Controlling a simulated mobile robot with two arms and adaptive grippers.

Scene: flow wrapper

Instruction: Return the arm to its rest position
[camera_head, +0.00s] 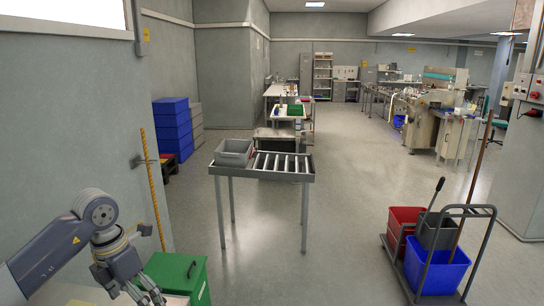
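My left arm comes in from the lower left, and my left gripper (148,292) points down beside the green bin. Its fingers are small and partly cut off by the bottom edge, so I cannot tell whether they are open or shut. I see nothing clearly held in it. My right gripper is not in view.
A green bin (184,271) stands close by. A roller table (262,171) with a grey crate (234,153) is ahead. A mop cart (437,250) is at right. Blue crates (172,128) stack by the left wall. The middle floor is clear.

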